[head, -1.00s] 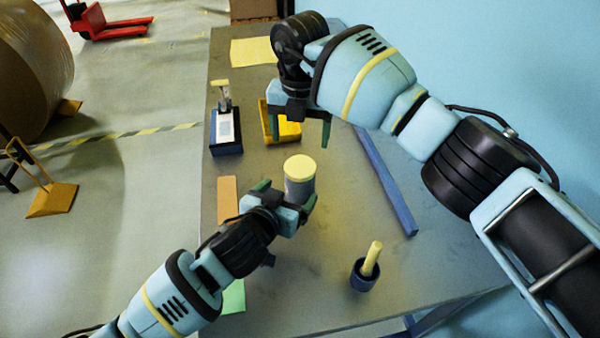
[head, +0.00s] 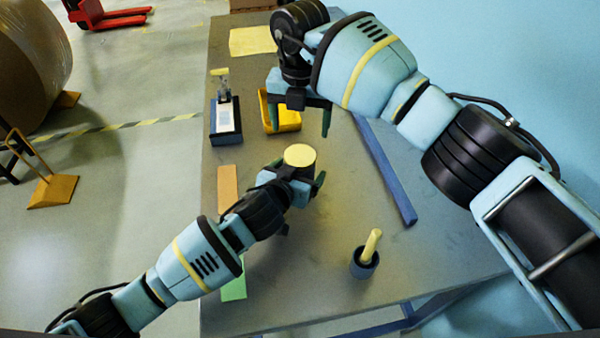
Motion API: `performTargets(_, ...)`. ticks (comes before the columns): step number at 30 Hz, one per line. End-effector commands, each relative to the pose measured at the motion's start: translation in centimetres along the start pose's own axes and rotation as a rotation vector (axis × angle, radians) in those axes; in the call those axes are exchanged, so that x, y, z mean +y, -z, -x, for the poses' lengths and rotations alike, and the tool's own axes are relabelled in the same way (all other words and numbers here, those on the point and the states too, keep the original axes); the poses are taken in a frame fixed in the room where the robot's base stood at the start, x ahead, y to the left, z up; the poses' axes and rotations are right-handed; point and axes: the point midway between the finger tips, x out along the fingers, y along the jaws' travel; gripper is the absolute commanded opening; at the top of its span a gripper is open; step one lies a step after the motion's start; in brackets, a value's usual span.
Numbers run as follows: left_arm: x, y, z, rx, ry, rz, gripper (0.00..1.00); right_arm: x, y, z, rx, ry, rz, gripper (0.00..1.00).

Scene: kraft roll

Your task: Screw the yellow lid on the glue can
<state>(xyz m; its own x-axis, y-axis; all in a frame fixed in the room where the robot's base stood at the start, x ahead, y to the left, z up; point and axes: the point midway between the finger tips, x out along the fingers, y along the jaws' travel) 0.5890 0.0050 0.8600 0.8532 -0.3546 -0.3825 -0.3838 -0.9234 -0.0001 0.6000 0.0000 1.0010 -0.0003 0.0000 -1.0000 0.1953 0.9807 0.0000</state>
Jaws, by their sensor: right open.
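The glue can (head: 300,167) stands upright on the grey table, its body mostly hidden by my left gripper. The yellow lid (head: 300,155) sits on top of the can; how tightly cannot be told. My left gripper (head: 294,176) reaches in from the lower left, with its fingers on either side of the can. Whether they press on it is not clear. My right gripper (head: 299,127) is open and empty, pointing down beyond the can and close to the yellow tray.
The yellow tray (head: 290,120) and a dark blue stand with a tool (head: 226,137) lie beyond the can. A blue bar (head: 385,172) lies to the right. A cup with a yellow stick (head: 364,263) stands nearer.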

Motion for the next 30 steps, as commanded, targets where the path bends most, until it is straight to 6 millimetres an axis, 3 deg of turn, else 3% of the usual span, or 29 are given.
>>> performTargets(6,0.01,0.04,-1.06,0.001,0.000,0.000,0.90,0.01,0.00,0.01,0.000,0.000,0.000,0.82)
performTargets(16,-0.01,0.00,-1.15,0.000,0.000,0.000,0.88,0.01,0.00,0.01,0.000,0.000,0.000,0.82)
performTargets(30,-0.02,-0.02,-1.13,0.000,0.000,0.000,0.27,0.01,0.00,0.01,0.000,0.000,0.000,0.82)
